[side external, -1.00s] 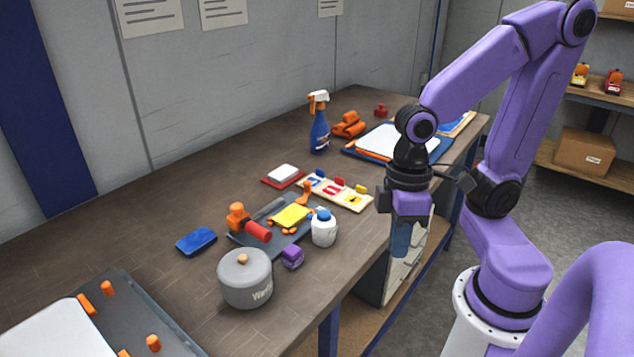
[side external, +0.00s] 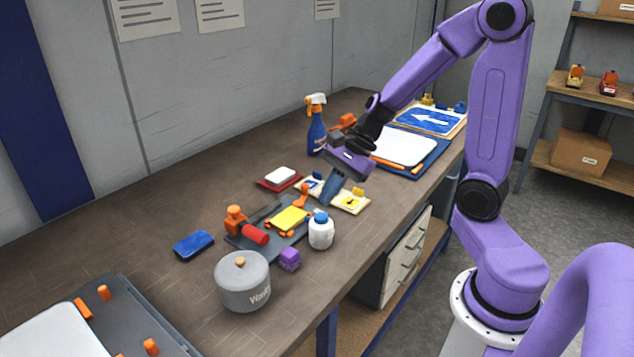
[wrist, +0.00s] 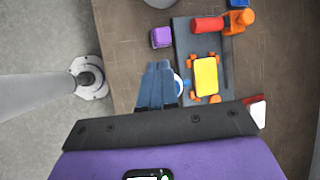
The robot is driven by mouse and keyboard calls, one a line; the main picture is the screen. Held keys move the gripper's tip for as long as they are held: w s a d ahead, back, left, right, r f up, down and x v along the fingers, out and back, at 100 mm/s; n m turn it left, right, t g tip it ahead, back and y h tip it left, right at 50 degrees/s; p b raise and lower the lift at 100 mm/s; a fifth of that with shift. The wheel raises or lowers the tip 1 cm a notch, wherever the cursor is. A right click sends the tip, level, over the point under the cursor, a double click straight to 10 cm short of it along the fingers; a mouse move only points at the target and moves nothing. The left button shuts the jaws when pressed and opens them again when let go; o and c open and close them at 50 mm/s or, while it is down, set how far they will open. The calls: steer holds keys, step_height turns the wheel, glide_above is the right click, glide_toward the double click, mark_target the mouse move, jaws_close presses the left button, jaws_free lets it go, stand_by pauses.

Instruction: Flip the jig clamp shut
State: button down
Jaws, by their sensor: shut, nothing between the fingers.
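The jig is a dark grey plate (side external: 262,240) on the bench, also in the wrist view (wrist: 187,55). A yellow piece (side external: 290,219) sits on it between small orange stops, also in the wrist view (wrist: 206,75). The clamp has an orange body (side external: 235,217), a red handle (side external: 254,234) and a dark bar (side external: 265,211). In the wrist view the handle (wrist: 207,25) points left and the bar (wrist: 225,62) lies beside the yellow piece, not over it. My gripper (side external: 327,200) is shut and empty, right of the jig and apart from the clamp; its blue-grey fingers show in the wrist view (wrist: 157,66).
A white bottle with a blue cap (side external: 321,232) and a purple block (side external: 289,259) stand close to the jig. A grey lidded pot (side external: 242,281) stands in front. A card of coloured pieces (side external: 352,200), a red-and-white block (side external: 280,177) and a spray bottle (side external: 317,128) are behind.

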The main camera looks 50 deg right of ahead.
steer(key=w+d+f+m+t+h, duration=0.1)
steer(key=w+d+m+t+h, duration=0.1)
steer(key=d+m, duration=0.6)
steer(key=w+d+f+m+t+h, duration=0.1)
steer(key=w+d+m+t, duration=0.1)
steer(key=d+m, duration=0.5)
steer(key=w+d, duration=0.1)
steer(key=d, duration=0.2)
steer(key=shift+m+h, duration=0.4)
steer(key=shift+w, duration=0.1)
steer(key=x, duration=0.9)
steer(key=shift+w+a+f, duration=0.1)
steer(key=shift+w+f, duration=0.1)
steer(key=w, duration=0.2)
steer(key=w+f, duration=0.1)
steer(key=shift+a, duration=0.4)
steer(key=shift+w+a+f, duration=0.1)
steer(key=shift+w+a, duration=0.05)
steer(key=shift+w, duration=0.4)
